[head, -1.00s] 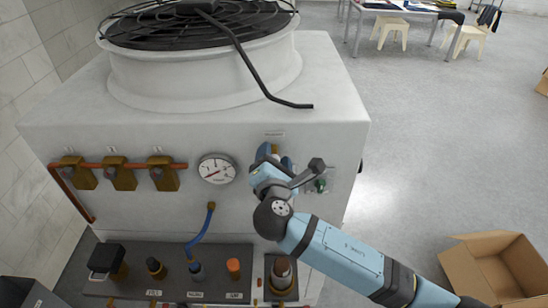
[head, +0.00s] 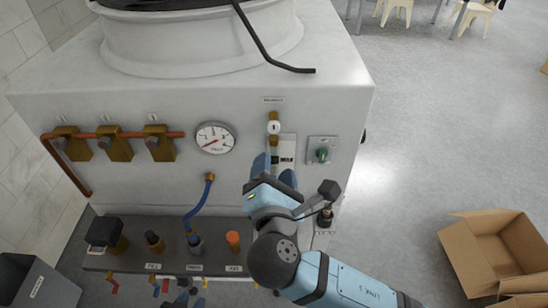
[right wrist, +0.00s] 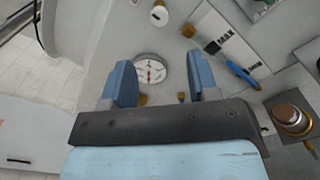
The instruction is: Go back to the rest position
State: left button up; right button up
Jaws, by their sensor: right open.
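My right gripper (head: 275,170) is in front of the lower front face of the white machine (head: 232,105). Its two blue fingers stand apart with nothing between them, also in the right wrist view (right wrist: 163,85). It is below a brass fitting with a white round face (head: 273,127) and apart from it. Part of my left gripper (head: 182,299) shows at the bottom edge. Most of it is cut off, so its jaws cannot be judged.
A gauge (head: 215,138) and several brass valves line the front face, with a green knob (head: 322,155) on the right. A ledge (head: 130,262) with fittings and a blue hose (head: 200,209) juts out below. An open cardboard box (head: 490,255) stands on the floor at right.

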jog(key=shift+s, duration=0.25)
dwell(0.3)
